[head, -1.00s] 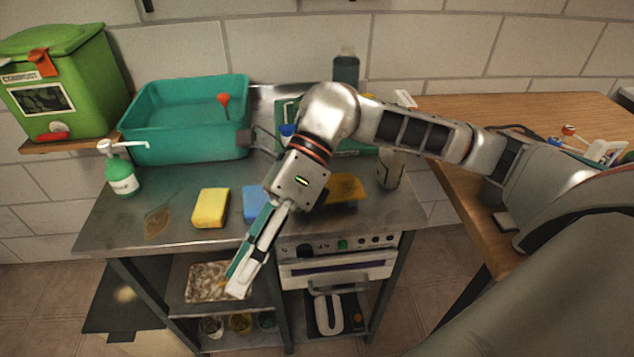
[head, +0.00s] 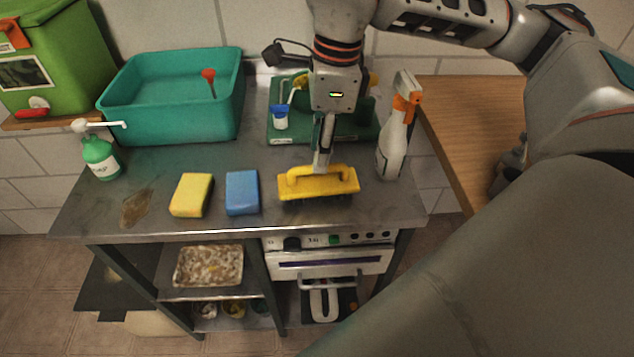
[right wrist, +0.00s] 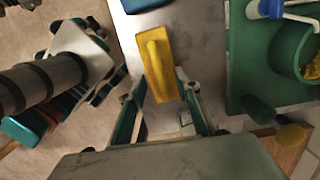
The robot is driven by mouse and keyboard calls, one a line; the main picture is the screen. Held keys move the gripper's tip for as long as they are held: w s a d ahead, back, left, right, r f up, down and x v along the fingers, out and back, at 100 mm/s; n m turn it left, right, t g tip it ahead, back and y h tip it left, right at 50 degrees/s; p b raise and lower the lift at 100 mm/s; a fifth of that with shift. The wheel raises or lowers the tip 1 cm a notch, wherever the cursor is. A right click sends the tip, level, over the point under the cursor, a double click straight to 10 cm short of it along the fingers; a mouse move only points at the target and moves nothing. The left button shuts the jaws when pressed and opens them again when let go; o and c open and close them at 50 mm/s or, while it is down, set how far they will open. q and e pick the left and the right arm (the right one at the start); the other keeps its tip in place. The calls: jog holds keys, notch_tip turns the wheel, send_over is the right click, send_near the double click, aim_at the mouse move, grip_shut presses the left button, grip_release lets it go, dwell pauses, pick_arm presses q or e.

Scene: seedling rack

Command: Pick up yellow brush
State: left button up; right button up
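The yellow brush (head: 330,187) lies on the metal table near its front edge, with its handle on top and dark bristles below. It also shows in the right wrist view (right wrist: 157,62). My right gripper (head: 322,165) points down at the brush's handle, with its fingertips close above or just behind it in the head view. In the right wrist view the right gripper (right wrist: 160,82) has its two fingers apart, with one end of the brush lying between them. I cannot tell whether the fingers touch it. My left gripper is not in view.
A blue sponge (head: 242,192) and a yellow sponge (head: 191,195) lie left of the brush. A spray bottle (head: 394,140) stands close on the right. A green tray (head: 284,134) with small items is behind. A teal tub (head: 170,135) and soap bottle (head: 100,158) stand at left.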

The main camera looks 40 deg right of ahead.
aim_at(318, 179)
notch_tip(318, 179, down, 5)
jog(key=shift+a+f+b, duration=0.15)
jog(key=shift+b, duration=0.15)
grip_shut()
